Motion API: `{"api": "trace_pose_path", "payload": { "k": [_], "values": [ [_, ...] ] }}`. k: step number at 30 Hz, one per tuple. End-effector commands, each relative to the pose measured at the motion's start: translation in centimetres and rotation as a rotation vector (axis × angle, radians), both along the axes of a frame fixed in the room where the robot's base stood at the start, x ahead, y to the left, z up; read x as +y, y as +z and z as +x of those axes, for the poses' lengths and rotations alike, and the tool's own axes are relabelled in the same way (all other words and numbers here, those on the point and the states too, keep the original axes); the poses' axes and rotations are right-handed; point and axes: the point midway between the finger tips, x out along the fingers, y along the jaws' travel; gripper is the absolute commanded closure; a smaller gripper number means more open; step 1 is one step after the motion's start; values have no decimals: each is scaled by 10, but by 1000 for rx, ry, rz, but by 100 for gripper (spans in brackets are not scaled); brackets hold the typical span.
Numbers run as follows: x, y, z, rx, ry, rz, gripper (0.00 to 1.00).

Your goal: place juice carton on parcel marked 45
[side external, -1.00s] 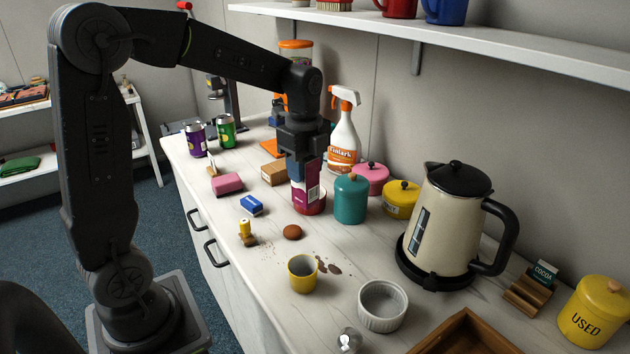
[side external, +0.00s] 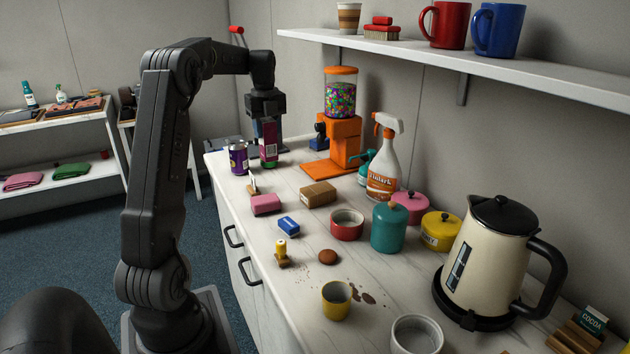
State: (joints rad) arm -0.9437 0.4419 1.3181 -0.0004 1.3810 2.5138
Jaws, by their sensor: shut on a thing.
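My gripper (side external: 267,118) is at the far end of the counter, pointing down and shut on the juice carton. The juice carton (side external: 269,143) is dark pink and purple and hangs upright below my fingers. A green can (side external: 268,164) shows just at the carton's lower end, mostly hidden; I cannot tell whether they touch. A small brown box (side external: 318,194) lies on the counter to the right and nearer the camera. I cannot make out a 45 on any parcel here.
A purple can (side external: 238,159) stands left of the carton. An orange candy dispenser (side external: 345,140) and a spray bottle (side external: 383,165) stand to the right. A pink block (side external: 266,204), a red bowl (side external: 346,225) and a teal canister (side external: 388,229) are nearer. A shelf (side external: 450,58) overhangs the back.

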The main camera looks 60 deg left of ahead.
Motion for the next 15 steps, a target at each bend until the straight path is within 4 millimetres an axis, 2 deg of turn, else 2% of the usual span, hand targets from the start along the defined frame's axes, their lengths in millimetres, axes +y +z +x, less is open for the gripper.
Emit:
{"api": "trace_pose_path", "payload": {
  "k": [9,15],
  "values": [
    [-27,-41,63,1,-7,-2,87],
    [-38,-60,94,0,-4,0,87]
  ]
}}
